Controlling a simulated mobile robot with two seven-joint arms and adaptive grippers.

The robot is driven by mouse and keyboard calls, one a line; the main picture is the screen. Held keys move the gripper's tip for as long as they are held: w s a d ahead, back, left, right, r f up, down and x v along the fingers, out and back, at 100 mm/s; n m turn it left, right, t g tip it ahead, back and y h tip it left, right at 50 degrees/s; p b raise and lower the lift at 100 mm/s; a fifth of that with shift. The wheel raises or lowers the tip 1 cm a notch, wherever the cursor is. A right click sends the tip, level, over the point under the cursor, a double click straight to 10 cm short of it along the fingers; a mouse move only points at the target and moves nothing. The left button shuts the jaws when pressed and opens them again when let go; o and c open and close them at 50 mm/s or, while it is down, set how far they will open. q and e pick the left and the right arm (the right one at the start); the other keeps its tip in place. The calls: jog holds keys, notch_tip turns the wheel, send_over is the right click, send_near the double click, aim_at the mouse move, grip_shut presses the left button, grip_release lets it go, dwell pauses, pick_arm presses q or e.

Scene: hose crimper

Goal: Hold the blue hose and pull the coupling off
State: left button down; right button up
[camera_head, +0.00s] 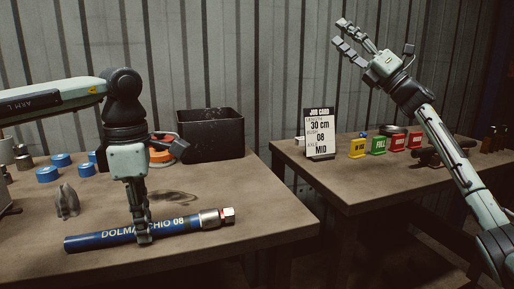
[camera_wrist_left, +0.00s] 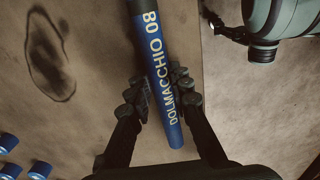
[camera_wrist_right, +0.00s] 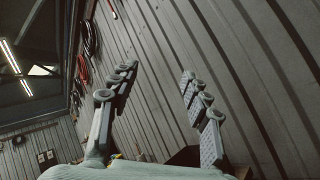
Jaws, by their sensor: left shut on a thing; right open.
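The blue hose (camera_head: 110,238), lettered "DOLMACCHIO 08", lies on the left table near its front edge. The silver coupling (camera_head: 214,218) with a hex end sits on the hose's right end. My left gripper (camera_head: 142,238) points down and is shut on the middle of the hose. In the left wrist view the hose (camera_wrist_left: 150,45) runs between its fingers (camera_wrist_left: 158,95); the coupling is outside that view. My right gripper (camera_head: 362,40) is raised high above the right table, open and empty. In the right wrist view its fingers (camera_wrist_right: 155,100) are spread against the wall.
A black bin (camera_head: 210,135) stands at the back of the left table (camera_head: 265,215). Several blue caps (camera_head: 48,174) and a grey pointed piece (camera_head: 67,201) lie at left. A job card (camera_head: 320,132) and coloured boxes (camera_head: 378,146) stand on the right table (camera_head: 340,190). A gap separates the tables.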

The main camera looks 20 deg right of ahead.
jog(key=s+a+n+g+y, duration=0.2)
jog(key=a+n+g+y, duration=0.3)
jog(key=a+n+g, duration=0.8)
jog(key=n+g+h, duration=0.6)
jog(key=g+h, duration=0.1)
send_over(235, 222)
jog(key=w, duration=0.4)
notch_tip(235, 222, down, 13)
jog(key=s+d+f+n+g+h, duration=0.1)
jog(key=s+d+f+h, duration=0.3)
jog(key=f+h, duration=0.35)
jog(key=x, duration=1.2)
jog(key=shift+s+d+f, duration=0.15)
jog(key=shift+s, duration=0.05)
grip_shut()
